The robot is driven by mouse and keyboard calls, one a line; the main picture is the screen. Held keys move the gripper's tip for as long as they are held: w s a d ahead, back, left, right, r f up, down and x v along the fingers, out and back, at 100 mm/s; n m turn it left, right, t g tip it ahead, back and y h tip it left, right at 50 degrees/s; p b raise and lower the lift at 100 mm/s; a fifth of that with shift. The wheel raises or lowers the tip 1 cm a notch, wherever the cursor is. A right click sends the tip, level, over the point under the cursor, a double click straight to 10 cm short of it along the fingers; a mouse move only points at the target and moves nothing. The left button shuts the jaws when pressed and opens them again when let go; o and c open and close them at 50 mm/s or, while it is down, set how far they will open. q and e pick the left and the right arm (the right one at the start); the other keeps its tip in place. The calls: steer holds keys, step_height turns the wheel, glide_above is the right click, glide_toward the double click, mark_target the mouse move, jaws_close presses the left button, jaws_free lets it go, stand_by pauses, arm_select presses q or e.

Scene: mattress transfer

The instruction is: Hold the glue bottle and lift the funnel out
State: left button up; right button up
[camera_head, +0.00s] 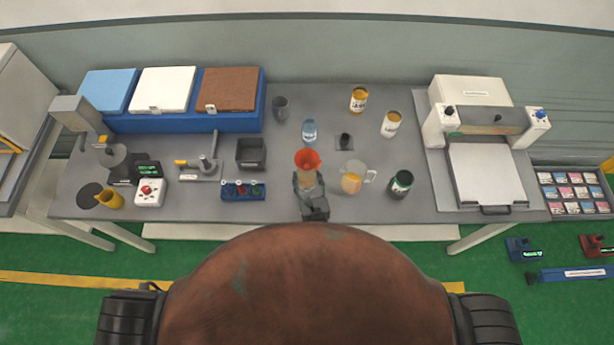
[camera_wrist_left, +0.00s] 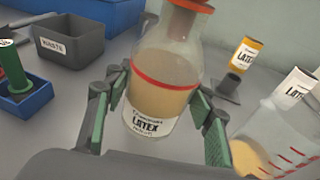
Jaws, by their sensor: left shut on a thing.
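The glue bottle (camera_head: 307,179) stands on the table in the head view. In the left wrist view the bottle (camera_wrist_left: 160,75) is clear glass with beige liquid, a red line and a "LATEX" label. The orange funnel (camera_head: 308,158) sits in the bottle's mouth; its stem (camera_wrist_left: 182,22) reaches down into the neck in the wrist view. My left gripper (camera_head: 310,184) is shut on the bottle, with its green-padded fingers (camera_wrist_left: 158,100) on both sides of the lower body. My right gripper is not in view.
A measuring jug (camera_head: 352,178) with yellowish liquid stands close to the right of the bottle. A dark can (camera_head: 400,183) is farther right. A blue rack (camera_head: 243,192) and a black waste bin (camera_head: 251,152) are to the left. A small blue-labelled bottle (camera_head: 309,131) stands behind.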

arm_select(q)
steer(key=shift+f+b, duration=0.7)
steer(key=shift+f, duration=0.2)
steer(key=shift+f+b, duration=1.25)
steer(key=shift+f, duration=0.3)
